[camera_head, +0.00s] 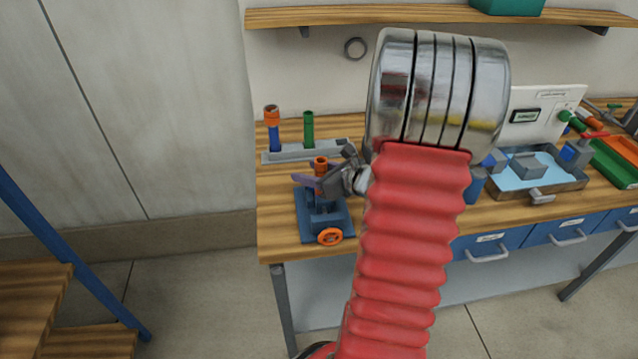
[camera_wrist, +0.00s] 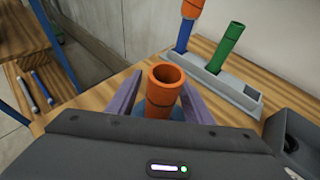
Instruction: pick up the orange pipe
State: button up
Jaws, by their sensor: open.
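The orange pipe (camera_head: 320,164) stands upright in a blue vise (camera_head: 311,226) near the table's left front. The wrist view shows the orange pipe (camera_wrist: 160,100) from above, with its open round mouth toward the camera. My gripper (camera_head: 317,181) reaches in from the right at the pipe's height. In the wrist view the two purple fingers of my gripper (camera_wrist: 161,82) are spread, one on each side of the pipe. Gaps seem to show between the fingers and the pipe. The pipe's lower end is hidden by the vise and my gripper body.
Behind the vise, a grey rack (camera_head: 312,151) holds a blue pipe with an orange top (camera_head: 272,125) and a green pipe (camera_head: 308,130). An orange handwheel (camera_head: 330,236) sits on the vise front. A water-filled tray (camera_head: 535,172) stands to the right. A shelf (camera_head: 430,14) hangs above.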

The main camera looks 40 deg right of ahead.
jog(key=shift+c, duration=0.4)
jog(key=c, duration=1)
jog(key=shift+r, duration=0.15)
jog(key=shift+c, duration=0.2)
notch_tip(320, 180, up, 10)
dwell(0.3)
